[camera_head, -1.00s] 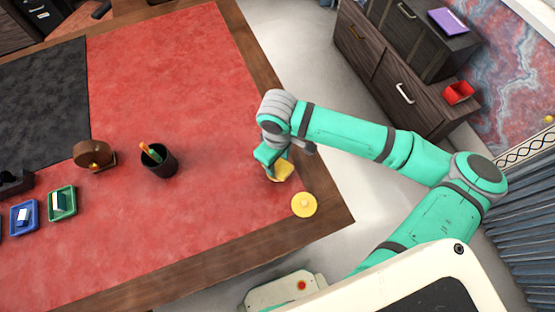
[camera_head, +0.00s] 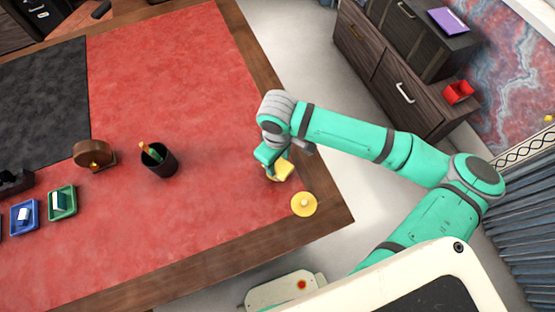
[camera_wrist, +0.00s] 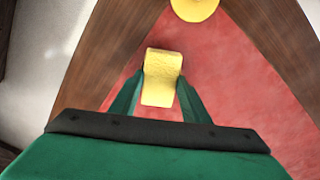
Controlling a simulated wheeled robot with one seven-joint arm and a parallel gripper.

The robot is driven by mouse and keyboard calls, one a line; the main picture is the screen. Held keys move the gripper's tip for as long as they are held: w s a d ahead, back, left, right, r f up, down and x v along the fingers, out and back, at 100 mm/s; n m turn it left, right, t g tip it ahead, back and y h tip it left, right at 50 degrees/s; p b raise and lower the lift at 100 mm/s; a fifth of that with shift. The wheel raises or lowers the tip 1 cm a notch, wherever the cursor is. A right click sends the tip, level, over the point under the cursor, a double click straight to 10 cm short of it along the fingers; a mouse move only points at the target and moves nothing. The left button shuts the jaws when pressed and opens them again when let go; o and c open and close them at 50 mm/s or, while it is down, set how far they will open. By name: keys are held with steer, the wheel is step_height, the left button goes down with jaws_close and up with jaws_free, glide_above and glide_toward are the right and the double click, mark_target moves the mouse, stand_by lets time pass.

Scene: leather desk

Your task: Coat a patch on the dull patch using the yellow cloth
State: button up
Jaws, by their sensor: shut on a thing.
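The yellow cloth (camera_head: 283,172) is between the fingers of my gripper (camera_head: 275,163), over the red leather near the desk's right corner. In the wrist view my gripper (camera_wrist: 160,98) is shut on the cloth (camera_wrist: 161,75), which sticks out past the fingertips. I cannot tell whether the cloth touches the leather. A round yellow thing with a small knob (camera_head: 304,204) sits by the corner, just beyond the cloth; it also shows at the top of the wrist view (camera_wrist: 194,8). I cannot make out a distinct dull patch; the red leather (camera_head: 190,90) looks mottled throughout.
A black pen cup (camera_head: 159,162), a brown wooden thing (camera_head: 95,155), a green tray (camera_head: 62,204) and a blue tray (camera_head: 24,218) stand to the left. A dark mat (camera_head: 40,95) lies at the far left. The wooden desk edge (camera_head: 335,215) is close on the right.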

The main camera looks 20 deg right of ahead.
mark_target(277, 164)
stand_by(0.3)
steer(key=shift+r, duration=3.45)
